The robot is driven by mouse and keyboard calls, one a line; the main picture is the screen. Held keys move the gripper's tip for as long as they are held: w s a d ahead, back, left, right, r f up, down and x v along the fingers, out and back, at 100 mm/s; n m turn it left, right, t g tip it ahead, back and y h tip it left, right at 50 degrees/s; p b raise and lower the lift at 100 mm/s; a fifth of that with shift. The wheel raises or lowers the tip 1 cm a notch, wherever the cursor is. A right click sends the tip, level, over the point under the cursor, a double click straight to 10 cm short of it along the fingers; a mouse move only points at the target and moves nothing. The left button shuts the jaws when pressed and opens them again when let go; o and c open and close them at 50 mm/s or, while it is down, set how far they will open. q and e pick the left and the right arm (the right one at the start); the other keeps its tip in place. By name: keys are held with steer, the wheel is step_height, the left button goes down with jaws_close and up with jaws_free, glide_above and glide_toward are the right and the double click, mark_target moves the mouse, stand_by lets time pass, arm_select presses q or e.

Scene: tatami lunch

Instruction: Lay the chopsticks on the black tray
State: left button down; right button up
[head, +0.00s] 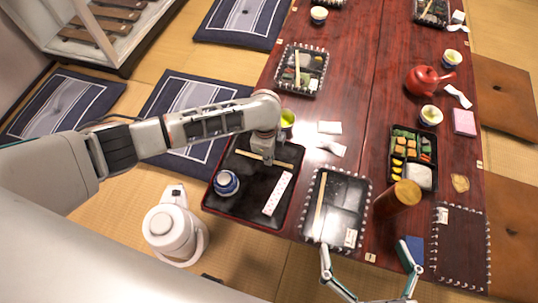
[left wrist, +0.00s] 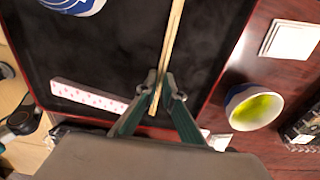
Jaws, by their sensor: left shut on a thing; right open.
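The black tray (head: 238,208) with a red rim lies at the table's left front corner. My left gripper (head: 268,158) is over its far part, shut on a pair of pale wooden chopsticks (head: 247,154). In the left wrist view the chopsticks (left wrist: 171,38) pass between the fingertips (left wrist: 162,90), close to one end, and extend over the dark tray surface (left wrist: 110,60). I cannot tell whether they touch the tray. My right gripper (head: 366,250) is open and empty at the table's front edge.
On the tray stand a blue-and-white cup (head: 227,182) and a patterned paper strip (head: 277,194). A green tea cup (head: 287,119) is close behind the tray. A lunch box (head: 336,205) and a brown cylinder (head: 398,198) are to the right. A white pot (head: 174,228) stands on the floor.

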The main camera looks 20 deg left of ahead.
arm_select(q)
steer(key=c, duration=2.2)
jaws_free()
arm_select(e)
steer(key=shift+s+f, duration=0.1)
steer(key=shift+f, duration=0.1)
steer(key=shift+s+f, duration=0.1)
